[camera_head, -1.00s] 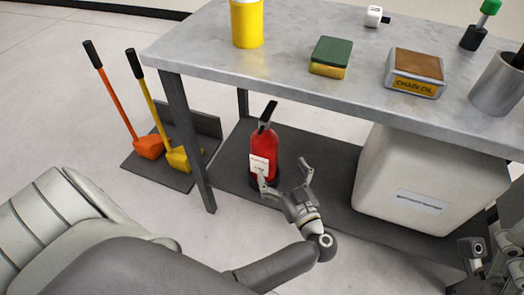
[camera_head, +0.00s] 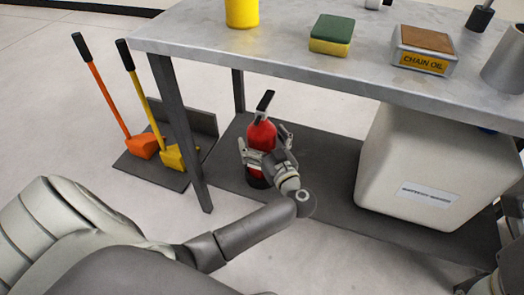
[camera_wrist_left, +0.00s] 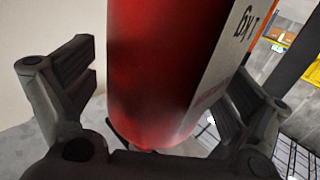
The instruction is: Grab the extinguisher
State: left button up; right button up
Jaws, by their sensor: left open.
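The red extinguisher (camera_head: 262,134) with a black handle stands upright on the dark lower shelf of the table. My left gripper (camera_head: 265,148) is open in front of it, with one finger on each side of its body. In the left wrist view the extinguisher's red body (camera_wrist_left: 150,75) fills the space between the two spread fingers of the left gripper (camera_wrist_left: 165,90). A white label shows on its right side there. The fingers look apart from the body. The gripper hides part of the extinguisher's lower body in the head view. My right gripper is not clearly in view.
A large off-white container (camera_head: 430,165) stands on the shelf (camera_head: 325,165) to the right. A table leg (camera_head: 180,130) is to the left. The grey tabletop (camera_head: 285,50) overhangs behind, holding a sponge (camera_head: 332,34) and a chain oil tin (camera_head: 423,50). Orange and yellow shovels stand left.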

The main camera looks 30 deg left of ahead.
pick_arm(q)
jog(key=shift+w+a, duration=0.1)
jog(key=shift+a, duration=0.05)
jog(key=c, duration=2.1)
jog(key=shift+r, duration=0.2)
grip_shut()
jog(key=shift+r, duration=0.1)
